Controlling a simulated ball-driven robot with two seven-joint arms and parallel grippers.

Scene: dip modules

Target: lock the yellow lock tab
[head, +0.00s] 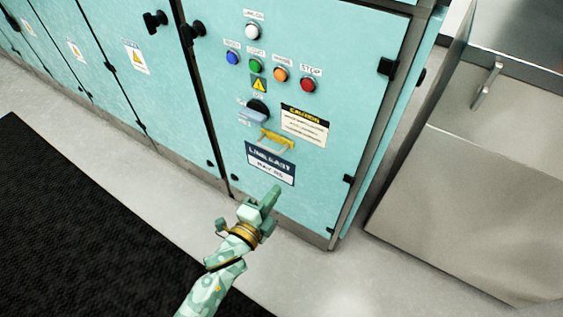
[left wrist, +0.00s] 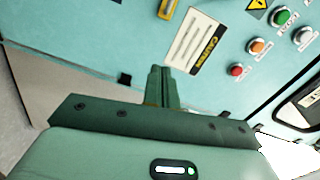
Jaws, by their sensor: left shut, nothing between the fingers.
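The yellow lock tab (head: 276,139) is on the teal cabinet door (head: 345,85), just below a dark rotary switch with a grey-blue handle (head: 254,115). Part of the yellow tab also shows at the top edge of the left wrist view (left wrist: 169,8). My left gripper (head: 273,193) is shut and empty, in front of the lower part of the door, below the tab and apart from it in the picture. In the left wrist view its closed fingers (left wrist: 159,84) point toward the door. My right gripper is not in view.
Buttons, including a red one (head: 307,85), sit above the switch. A caution label (head: 304,126) and a dark blue nameplate (head: 270,163) flank the tab. A metal cabinet (head: 470,190) stands at the right. A black mat (head: 70,230) lies on the open floor at the left.

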